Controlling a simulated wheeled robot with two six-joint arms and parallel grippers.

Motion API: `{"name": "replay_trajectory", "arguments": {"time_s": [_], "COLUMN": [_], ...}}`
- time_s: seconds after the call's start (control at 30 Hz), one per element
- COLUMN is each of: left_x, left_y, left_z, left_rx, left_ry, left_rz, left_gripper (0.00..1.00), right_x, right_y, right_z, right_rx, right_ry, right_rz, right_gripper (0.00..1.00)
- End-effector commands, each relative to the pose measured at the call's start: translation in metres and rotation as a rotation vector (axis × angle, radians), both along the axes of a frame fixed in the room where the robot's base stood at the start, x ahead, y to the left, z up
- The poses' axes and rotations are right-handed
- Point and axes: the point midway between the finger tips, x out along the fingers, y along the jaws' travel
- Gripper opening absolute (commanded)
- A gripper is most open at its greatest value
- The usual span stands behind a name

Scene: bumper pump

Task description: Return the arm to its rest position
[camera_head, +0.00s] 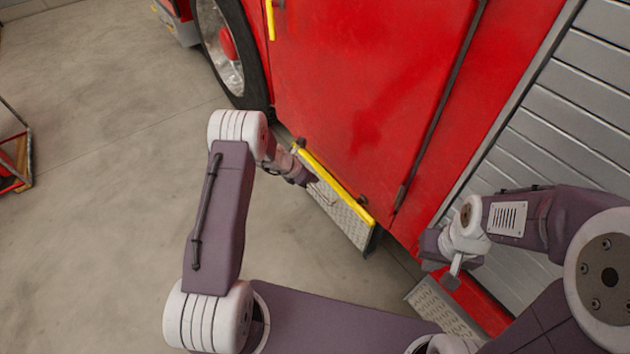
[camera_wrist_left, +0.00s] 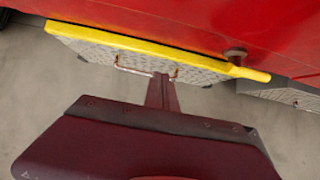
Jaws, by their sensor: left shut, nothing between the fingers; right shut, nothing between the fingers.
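My left gripper (camera_head: 303,178) is shut and empty. It is beside the metal step (camera_head: 345,220) under the red truck door (camera_head: 365,90). In the left wrist view its narrow shut fingers (camera_wrist_left: 161,80) overlap the step's tread plate (camera_wrist_left: 100,52), near a thin metal handle (camera_wrist_left: 130,68). I cannot tell whether they touch it. A yellow bar (camera_head: 345,190) runs along the step's edge. My right gripper (camera_head: 452,272) is shut and empty, low in front of the truck's side at the right.
The truck's front wheel (camera_head: 228,50) is behind my left arm. A grey slatted shutter (camera_head: 570,115) is at the right, with another tread plate (camera_head: 440,308) below. A red-framed object (camera_head: 18,160) stands at the left edge. The concrete floor (camera_head: 90,180) at the left is clear.

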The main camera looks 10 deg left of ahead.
Motion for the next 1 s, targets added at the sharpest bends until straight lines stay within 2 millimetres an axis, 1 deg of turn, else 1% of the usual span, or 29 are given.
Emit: {"name": "replay_trajectory", "arguments": {"time_s": [0.27,0.33,0.37,0.43,0.47,0.5,0.53,0.57,0.6,0.67,0.7,0.73,0.77,0.8,0.87,0.9,0.97,1.0], "left_x": [-0.001,0.003,0.007,0.023,0.028,0.03,0.025,0.016,0.001,-0.03,-0.052,-0.07,-0.089,-0.114,-0.151,-0.174,-0.205,-0.225], "left_y": [0.0,-0.004,-0.006,-0.011,-0.015,-0.023,-0.03,-0.036,-0.044,-0.053,-0.056,-0.057,-0.057,-0.055,-0.049,-0.043,-0.033,-0.025], "left_z": [-0.001,0.006,0.013,0.044,0.064,0.094,0.114,0.131,0.15,0.172,0.183,0.188,0.192,0.195,0.195,0.193,0.187,0.181], "left_rx": [0.0,0.003,0.004,0.013,0.017,0.03,0.05,0.078,0.125,0.217,0.288,0.342,0.4,0.474,0.581,0.644,0.724,0.767], "left_ry": [0.001,-0.011,-0.026,-0.083,-0.114,-0.154,-0.176,-0.193,-0.213,-0.244,-0.263,-0.276,-0.288,-0.301,-0.313,-0.317,-0.316,-0.311], "left_rz": [-0.001,-0.01,-0.014,-0.028,-0.037,-0.068,-0.108,-0.159,-0.246,-0.409,-0.532,-0.63,-0.731,-0.872,-1.092,-1.234,-1.441,-1.58], "left_gripper": [0.0,0.0,0.0,0.0,0.0,0.0,0.0,0.0,0.0,0.0,0.0,0.0,0.0,0.0,0.0,0.0,0.0,0.0], "right_x": [0.0,0.0,0.0,0.0,0.0,0.0,0.0,0.0,0.0,0.0,0.0,0.0,0.0,0.0,0.0,0.0,0.0,0.0], "right_y": [0.0,0.0,0.0,0.0,0.0,0.0,0.0,0.0,0.0,0.0,0.0,0.0,0.0,0.0,0.0,0.0,0.0,0.0], "right_z": [-0.001,0.0,0.0,0.0,0.0,0.0,0.0,0.0,0.0,-0.001,-0.001,-0.001,-0.001,-0.001,-0.001,-0.001,-0.001,-0.001], "right_rx": [0.0,0.0,0.0,0.0,0.0,0.0,0.0,0.0,0.0,0.0,0.0,0.0,0.0,0.0,0.0,0.0,0.0,0.0], "right_ry": [0.0,0.0,0.0,0.0,0.0,0.0,0.0,0.0,0.0,0.0,0.0,0.0,0.0,0.0,0.0,0.0,0.0,0.0], "right_rz": [0.0,0.0,0.0,0.0,0.0,0.0,0.0,0.0,0.0,0.0,0.0,0.0,0.0,0.0,0.0,0.0,0.0,0.0], "right_gripper": [0.0,0.0,0.0,0.0,0.0,0.0,0.0,0.0,0.0,0.0,0.0,0.0,0.0,0.0,0.0,0.0,0.0,0.0]}}
